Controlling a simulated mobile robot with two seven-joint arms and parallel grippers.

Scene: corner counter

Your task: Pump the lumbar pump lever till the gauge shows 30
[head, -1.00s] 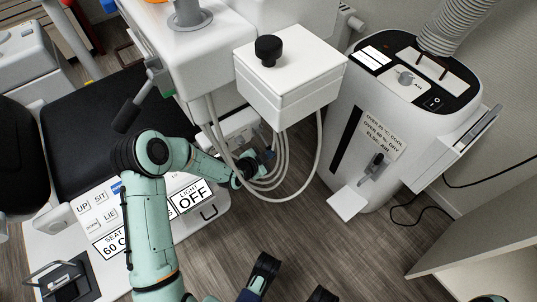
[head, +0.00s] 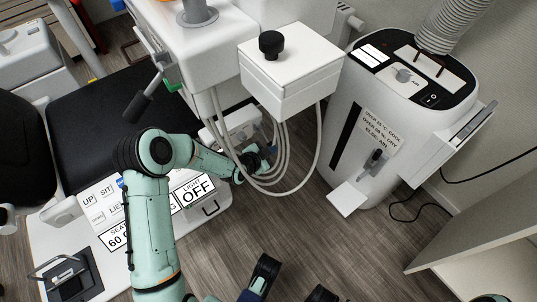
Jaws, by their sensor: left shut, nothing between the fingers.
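My left arm reaches up from the bottom, bends, and runs right to the hoses below the white box. My left gripper (head: 262,158) is at the arm's end, shut and empty, and partly covered by the hoses. A lever with a black grip (head: 138,105) slants beside the black chair seat, left of and apart from my left gripper. I cannot tell if it is the lumbar pump lever. A small white unit (head: 232,125) sits behind the hoses near the gripper. I make out no gauge reading.
A white box with a black knob (head: 292,72) hangs over looping grey hoses (head: 287,187). A white machine (head: 385,130) with a small front shelf stands at right. The chair base panel (head: 110,285) carries labelled buttons at left.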

